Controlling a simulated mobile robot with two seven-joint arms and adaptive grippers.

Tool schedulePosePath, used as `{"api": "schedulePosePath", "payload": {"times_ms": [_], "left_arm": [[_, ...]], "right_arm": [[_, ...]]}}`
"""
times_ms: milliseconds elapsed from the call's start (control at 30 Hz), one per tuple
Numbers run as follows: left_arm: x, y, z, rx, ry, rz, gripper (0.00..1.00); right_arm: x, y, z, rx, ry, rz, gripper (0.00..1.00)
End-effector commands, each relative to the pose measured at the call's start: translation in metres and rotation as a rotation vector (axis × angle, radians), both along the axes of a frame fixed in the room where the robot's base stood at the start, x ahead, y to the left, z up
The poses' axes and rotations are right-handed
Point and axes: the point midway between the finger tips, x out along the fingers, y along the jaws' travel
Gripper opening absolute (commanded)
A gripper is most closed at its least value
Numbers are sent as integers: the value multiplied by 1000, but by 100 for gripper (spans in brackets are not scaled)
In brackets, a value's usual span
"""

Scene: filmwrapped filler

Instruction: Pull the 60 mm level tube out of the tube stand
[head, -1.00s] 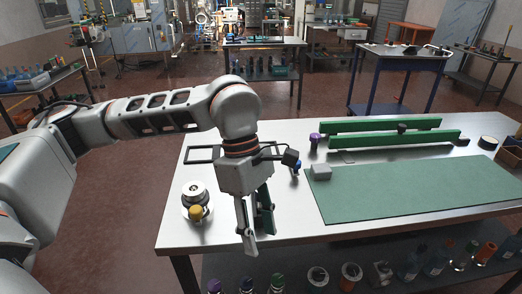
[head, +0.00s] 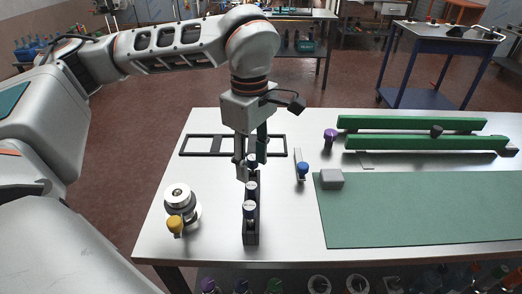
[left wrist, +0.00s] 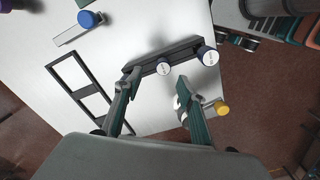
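The black tube stand (head: 251,234) is a narrow bar on the left part of the metal table. My right gripper is out of view.
A metal fitting with a yellow knob (head: 175,224) stands left of the stand. A black frame (head: 193,152) lies behind it. A blue-knobbed piece (head: 303,168), a grey block (head: 331,179), a green mat (head: 420,210) and green rails (head: 420,143) are to the right.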

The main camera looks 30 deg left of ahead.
Motion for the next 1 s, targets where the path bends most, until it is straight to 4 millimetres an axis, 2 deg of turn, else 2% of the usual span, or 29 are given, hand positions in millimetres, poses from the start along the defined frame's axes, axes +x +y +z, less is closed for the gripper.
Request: {"api": "schedulePosePath", "payload": {"times_ms": [300, 500, 700, 933, 967, 1000], "left_arm": [[-1, 0, -42, 0, 5, 0, 40], [-1, 0, -66, 0, 2, 0, 40], [-1, 0, -75, 0, 1, 0, 40], [-1, 0, -76, 0, 0, 0, 40], [-1, 0, -76, 0, 0, 0, 37], [-1, 0, -76, 0, 0, 0, 27]], "right_arm": [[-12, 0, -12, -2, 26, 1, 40], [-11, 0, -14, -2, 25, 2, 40], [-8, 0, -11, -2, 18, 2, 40], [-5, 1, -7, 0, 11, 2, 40], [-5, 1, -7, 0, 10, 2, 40], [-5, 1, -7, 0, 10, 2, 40]]}}
